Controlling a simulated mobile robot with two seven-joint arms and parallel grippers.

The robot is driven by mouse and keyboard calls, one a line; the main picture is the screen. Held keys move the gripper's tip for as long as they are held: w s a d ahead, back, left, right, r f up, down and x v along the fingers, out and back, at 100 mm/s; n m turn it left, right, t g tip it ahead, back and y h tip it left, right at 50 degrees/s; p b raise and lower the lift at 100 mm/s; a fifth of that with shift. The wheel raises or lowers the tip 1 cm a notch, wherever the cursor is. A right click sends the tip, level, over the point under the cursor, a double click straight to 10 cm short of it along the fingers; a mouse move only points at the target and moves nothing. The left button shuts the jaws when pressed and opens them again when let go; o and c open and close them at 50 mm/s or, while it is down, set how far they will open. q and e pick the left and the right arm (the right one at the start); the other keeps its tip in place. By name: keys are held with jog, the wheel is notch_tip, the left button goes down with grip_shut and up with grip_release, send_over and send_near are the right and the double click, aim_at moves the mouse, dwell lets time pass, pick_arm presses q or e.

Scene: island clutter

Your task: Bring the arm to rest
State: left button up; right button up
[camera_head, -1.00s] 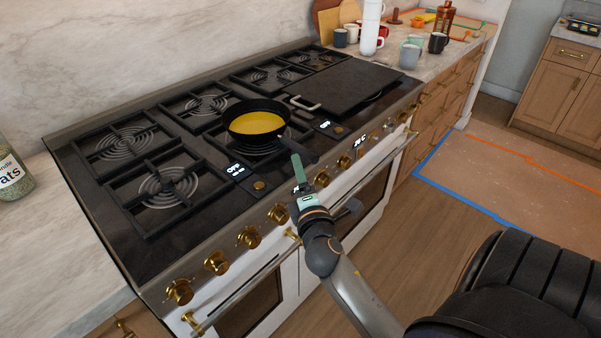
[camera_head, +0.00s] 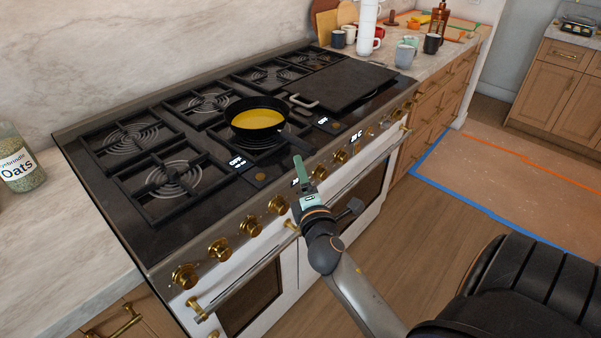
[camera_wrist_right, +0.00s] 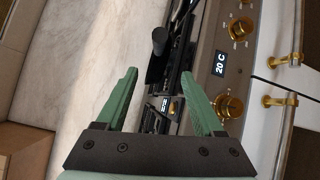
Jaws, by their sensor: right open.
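My right gripper (camera_head: 300,172) has green fingers and is over the front edge of the stove, just above the knobs. In the right wrist view the right gripper (camera_wrist_right: 165,100) has its two green fingers spread apart with nothing between them. A black frying pan (camera_head: 258,119) with yellow contents sits on a front-middle burner. Its handle points toward my right gripper, with a gap between them in the head view. The pan's handle end seems to show in the right wrist view beyond the fingers. My left gripper is out of view.
The stove (camera_head: 150,215) has brass knobs (camera_head: 221,250) and an oven door handle along its front. A black griddle plate (camera_head: 343,88) covers its right side. Mugs (camera_head: 405,56) and a bottle (camera_head: 439,18) crowd the far counter. An oats jar (camera_head: 20,170) stands on the left counter.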

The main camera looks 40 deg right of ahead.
jog(key=s+a+f+m+g+y, duration=0.1)
jog(key=s+a+f+m+y, duration=0.15)
jog(key=a+f, duration=0.4)
jog(key=s+a+f+m+g+y, duration=0.2)
jog(key=s+a+f+y, duration=0.15)
jog(key=f, duration=0.55)
jog(key=s+a+f+m+g+y, duration=0.3)
jog(key=s+a+f+m+y, duration=0.2)
jog(key=s+a+f, duration=0.5)
jog(key=s+a+m, duration=0.1)
jog(key=s+m, duration=0.1)
jog(key=shift+s+a+m, duration=0.2)
jog(key=shift+a+m, duration=0.15)
jog(key=shift+a, duration=0.05)
